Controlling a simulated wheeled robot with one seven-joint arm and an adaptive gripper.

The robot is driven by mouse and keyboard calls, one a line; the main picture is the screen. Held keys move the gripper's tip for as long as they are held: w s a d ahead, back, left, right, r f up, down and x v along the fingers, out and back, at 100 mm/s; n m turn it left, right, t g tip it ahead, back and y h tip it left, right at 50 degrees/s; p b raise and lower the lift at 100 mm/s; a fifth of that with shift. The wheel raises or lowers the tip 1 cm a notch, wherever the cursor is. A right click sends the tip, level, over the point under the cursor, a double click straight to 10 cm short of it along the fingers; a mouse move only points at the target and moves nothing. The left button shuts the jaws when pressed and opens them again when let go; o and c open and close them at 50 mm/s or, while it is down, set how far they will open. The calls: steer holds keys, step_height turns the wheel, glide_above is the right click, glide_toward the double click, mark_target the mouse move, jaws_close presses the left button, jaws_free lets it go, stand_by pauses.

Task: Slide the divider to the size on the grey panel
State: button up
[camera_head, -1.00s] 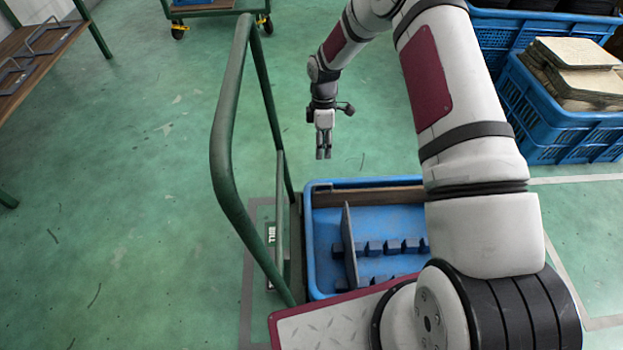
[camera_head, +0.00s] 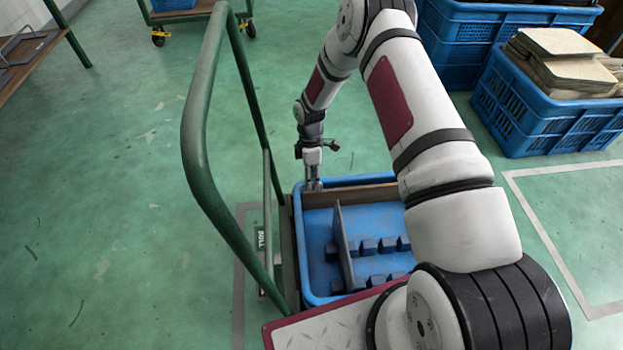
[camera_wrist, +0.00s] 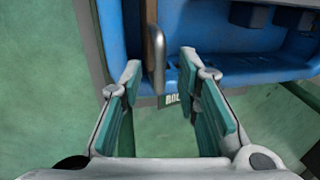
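A blue tray (camera_head: 299,235) stands on the trolley, partly hidden behind my arm. A thin grey panel (camera_head: 344,250) stands upright inside it, near the left side. A brown wooden board (camera_head: 345,196) runs along the tray's far side; its right end is hidden. In the wrist view the brown board (camera_wrist: 153,12) ends in a rounded grey metal piece (camera_wrist: 155,50). My gripper (camera_head: 313,184) is at the tray's far left corner, pointing down. In the wrist view my gripper (camera_wrist: 160,68) is open, with the metal piece between and slightly beyond its fingertips. I cannot tell whether they touch.
Several dark blue blocks (camera_head: 369,247) stand in rows in the tray. A green trolley rail (camera_head: 190,140) rises at the left. A label with partly readable letters (camera_wrist: 172,99) shows below the tray. Blue crates (camera_head: 535,115) stand at the right.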

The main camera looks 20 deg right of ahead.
jaws_close()
steer(key=shift+s, duration=0.1)
steer(key=s+p, duration=0.1)
steer(key=s, duration=0.1)
steer(key=s+a+p, duration=0.1)
steer(key=s, duration=0.2)
steer(key=shift+s+a, duration=0.1)
steer(key=shift+s, duration=0.25)
jaws_free()
steer(key=shift+r, duration=0.1)
step_height(320, 180, up, 12)
steer(key=w, duration=0.2)
steer(key=shift+w+d, duration=0.15)
steer(key=shift+d, duration=0.1)
